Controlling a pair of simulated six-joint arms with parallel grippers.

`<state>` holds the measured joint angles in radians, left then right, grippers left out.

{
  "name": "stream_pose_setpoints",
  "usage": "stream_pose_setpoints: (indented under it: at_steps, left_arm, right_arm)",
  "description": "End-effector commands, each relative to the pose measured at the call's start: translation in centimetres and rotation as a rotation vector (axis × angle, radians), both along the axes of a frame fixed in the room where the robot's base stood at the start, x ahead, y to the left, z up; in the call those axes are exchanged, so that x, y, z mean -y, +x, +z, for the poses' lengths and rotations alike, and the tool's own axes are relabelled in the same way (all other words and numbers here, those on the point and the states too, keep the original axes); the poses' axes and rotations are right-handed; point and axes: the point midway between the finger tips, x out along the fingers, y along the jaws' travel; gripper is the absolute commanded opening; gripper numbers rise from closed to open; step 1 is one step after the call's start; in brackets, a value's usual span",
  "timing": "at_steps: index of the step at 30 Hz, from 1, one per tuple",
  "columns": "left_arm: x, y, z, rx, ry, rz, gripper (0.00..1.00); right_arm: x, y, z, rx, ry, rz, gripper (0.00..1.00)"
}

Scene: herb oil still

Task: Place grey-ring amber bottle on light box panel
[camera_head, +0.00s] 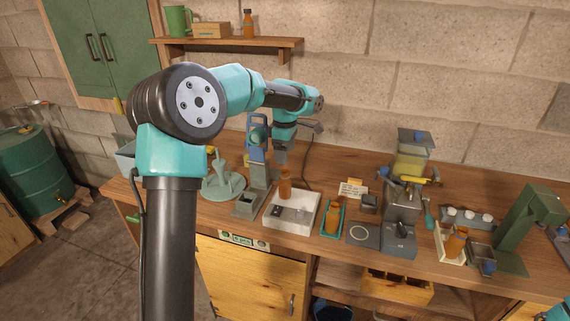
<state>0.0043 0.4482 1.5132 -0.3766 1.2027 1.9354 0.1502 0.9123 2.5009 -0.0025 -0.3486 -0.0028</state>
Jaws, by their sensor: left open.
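An amber bottle (285,184) stands upright toward the back of the white box (274,221), which looks like the light box panel. My left gripper (281,168) is open just above and beside this bottle, with its fingers pointing down; I cannot tell whether they touch it. Another amber bottle (333,217) is in a teal tray to the right of the box. A third amber bottle (456,242) is in a pale tray farther right. The rings are too small to tell which bottle has the grey one. My right gripper is not in view.
A green funnel-like stand (222,181) is left of the box. A dark pad with a ring (362,235) and a grey machine (401,215) stand to the right. A green press-like stand (525,225) is at far right. A wall shelf (228,45) holds another amber bottle (248,24).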

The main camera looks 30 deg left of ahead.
Motion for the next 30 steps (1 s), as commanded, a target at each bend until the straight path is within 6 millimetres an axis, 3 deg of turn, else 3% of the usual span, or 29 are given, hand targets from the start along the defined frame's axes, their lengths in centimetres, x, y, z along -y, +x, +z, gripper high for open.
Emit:
stream_pose_setpoints:
  at_steps: [6,22,26,30]
  left_arm:
    - [0.0,0.0,1.3,-0.001,0.0,0.0,0.72]
    - [0.3,0.0,1.2,0.0,0.0,-0.009,0.72]
    - [2.5,0.5,0.5,0.004,0.006,-0.089,0.72]
    - [8.3,1.2,-1.3,0.017,0.024,-0.304,0.72]
  right_arm:
    - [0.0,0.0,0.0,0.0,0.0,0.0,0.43]
    - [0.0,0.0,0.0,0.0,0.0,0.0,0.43]
    - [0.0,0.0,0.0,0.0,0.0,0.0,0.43]
    - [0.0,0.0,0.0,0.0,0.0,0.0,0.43]
